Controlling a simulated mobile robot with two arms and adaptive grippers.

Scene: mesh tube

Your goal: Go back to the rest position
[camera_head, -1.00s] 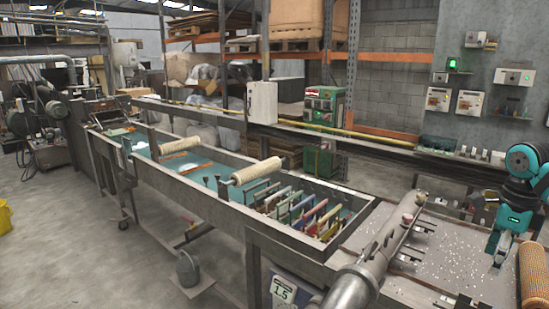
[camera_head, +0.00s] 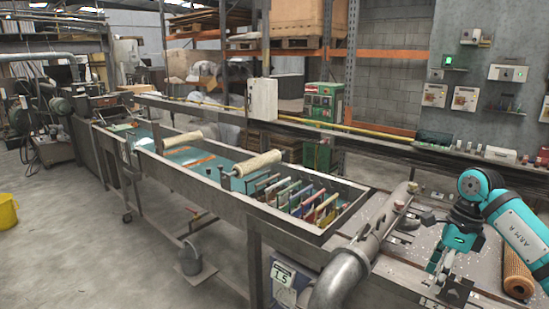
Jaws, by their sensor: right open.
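My right gripper (camera_head: 439,268) hangs from the teal arm at the right, fingers pointing down over the speckled work surface (camera_head: 408,262). It is open, and nothing shows between its fingers. An orange mesh tube (camera_head: 517,272) lies on the surface to the right of the gripper, apart from it. Part of the tube is hidden behind my arm. My left gripper is not in view.
A thick grey metal pipe (camera_head: 372,236) runs close by on the left of my right gripper. Beyond it stands a long trough (camera_head: 205,185) with rollers and several coloured frames. Switch boxes (camera_head: 466,99) hang on the back wall. Open floor lies at left.

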